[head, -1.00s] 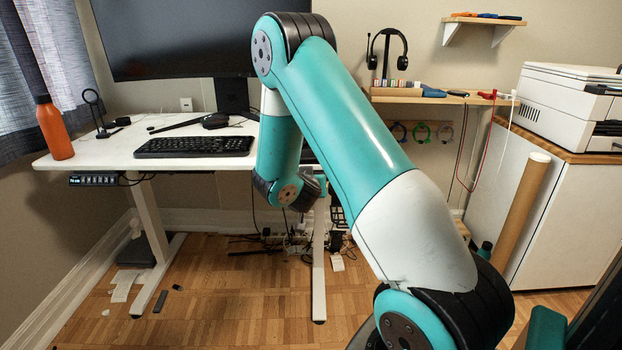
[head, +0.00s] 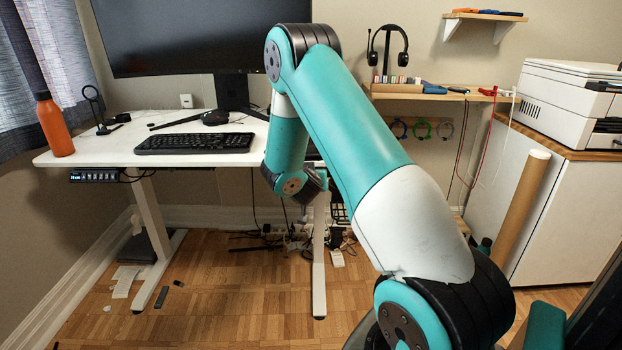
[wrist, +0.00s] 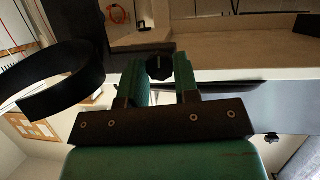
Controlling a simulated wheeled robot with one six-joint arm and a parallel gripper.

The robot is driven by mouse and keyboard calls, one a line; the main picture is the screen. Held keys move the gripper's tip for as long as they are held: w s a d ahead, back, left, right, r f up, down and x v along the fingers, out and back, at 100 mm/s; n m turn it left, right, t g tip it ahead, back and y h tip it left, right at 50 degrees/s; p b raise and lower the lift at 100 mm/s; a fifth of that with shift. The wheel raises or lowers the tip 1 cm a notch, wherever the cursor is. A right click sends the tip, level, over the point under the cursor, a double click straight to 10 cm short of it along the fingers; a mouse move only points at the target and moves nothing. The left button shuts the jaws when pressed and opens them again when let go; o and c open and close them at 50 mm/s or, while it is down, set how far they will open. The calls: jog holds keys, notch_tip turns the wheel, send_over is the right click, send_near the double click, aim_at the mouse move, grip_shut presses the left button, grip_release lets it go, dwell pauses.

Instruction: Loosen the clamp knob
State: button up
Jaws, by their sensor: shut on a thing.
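A black lobed clamp knob (wrist: 159,67) shows in the wrist view, between the two green fingers of my gripper (wrist: 159,75). The fingers are shut on it, one on each side. A second, smaller black knob (wrist: 272,137) sits apart at the lower right of the wrist view. In the head view, my gripper and the held knob are hidden behind my own arm and the desk.
A broad black curved band (wrist: 40,92) is close on the left of the wrist view. The white desk (head: 90,155) carries a keyboard (head: 195,143) and an orange bottle (head: 54,125). Cables (head: 290,235) lie under it. Parquet floor at the front left is mostly clear.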

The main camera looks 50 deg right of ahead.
jog(key=shift+f+n+t+h+b, duration=0.15)
jog(key=shift+n+t+h+b, duration=0.85)
jog(key=shift+n+b, duration=3.8)
jog(key=shift+f+n+t+h+b, duration=0.25)
jog(key=shift+n+h+b, duration=1.4)
jog(key=shift+n+b, duration=3.2)
jog(key=shift+f+n+t+h+b, duration=0.1)
jog(key=shift+n+t+h+b, duration=0.9)
jog(key=shift+n+b, duration=3.8)
jog(key=shift+m+h+b, duration=0.35)
jog(key=shift+b, duration=0.45)
